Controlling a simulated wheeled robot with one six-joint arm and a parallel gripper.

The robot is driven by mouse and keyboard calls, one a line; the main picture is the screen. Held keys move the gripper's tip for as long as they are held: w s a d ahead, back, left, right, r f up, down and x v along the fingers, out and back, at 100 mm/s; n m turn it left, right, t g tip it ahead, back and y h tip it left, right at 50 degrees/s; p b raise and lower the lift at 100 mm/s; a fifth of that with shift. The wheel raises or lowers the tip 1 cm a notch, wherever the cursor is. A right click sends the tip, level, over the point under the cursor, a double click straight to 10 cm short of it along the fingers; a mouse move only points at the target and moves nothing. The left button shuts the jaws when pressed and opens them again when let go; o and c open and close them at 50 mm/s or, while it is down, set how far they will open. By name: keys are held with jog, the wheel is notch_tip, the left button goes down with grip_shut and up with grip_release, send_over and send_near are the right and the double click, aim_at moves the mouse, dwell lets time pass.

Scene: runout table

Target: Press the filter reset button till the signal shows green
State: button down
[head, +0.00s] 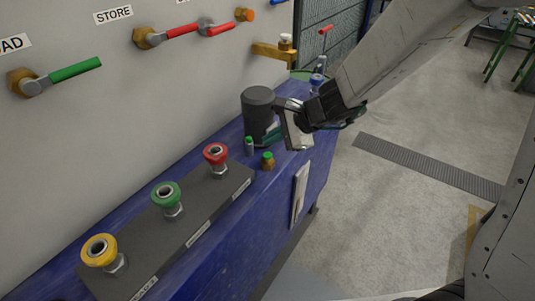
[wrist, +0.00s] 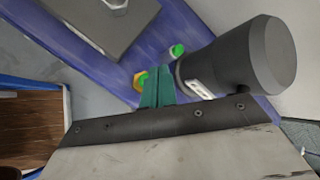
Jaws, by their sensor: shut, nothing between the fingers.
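A dark grey cylinder (head: 258,112), probably the filter housing, stands on the blue bench; it is large in the wrist view (wrist: 240,58). Beside its base are two small green-topped fittings: a slim one (head: 249,146), and a brass-bodied one (head: 267,161) nearer the bench edge. Both show in the wrist view, the slim one (wrist: 177,51) and the brass one (wrist: 140,79), partly behind my fingers. I cannot tell which is the button and which the signal. My gripper (head: 268,135) is shut and empty beside the cylinder; its teal fingers (wrist: 155,88) appear close to the brass fitting, contact unclear.
A dark panel (head: 205,213) carries red (head: 216,154), green (head: 165,194) and yellow (head: 99,250) couplings. Valve levers with green (head: 75,69) and red handles line the pale wall. A white plate (head: 299,193) is on the bench front. Floor to the right is open.

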aim_at(271, 156)
jog(key=shift+r, duration=1.65)
jog(key=shift+s+a, duration=0.1)
jog(key=shift+s, duration=0.05)
jog(key=s+d+r+n+g+h, duration=0.1)
jog(key=s+d+n+g, duration=0.15)
jog(key=s+n, duration=0.35)
jog(key=s+d+r+n+g+h, duration=0.1)
jog(key=s+d+r+n+g, duration=0.2)
jog(key=s, duration=0.4)
jog(key=s+d+r+n+t+h, duration=0.1)
jog(key=s+d+r+n+h, duration=0.1)
jog(key=s+d, duration=0.4)
jog(key=s+d+r+n+t+h, duration=0.2)
jog(key=s+d+r+n+h, duration=0.1)
jog(key=s+d, duration=0.4)
jog(key=d+r+h, duration=0.1)
jog(key=d, duration=0.2)
jog(key=shift+s+d, duration=0.25)
jog(key=shift+d, duration=0.1)
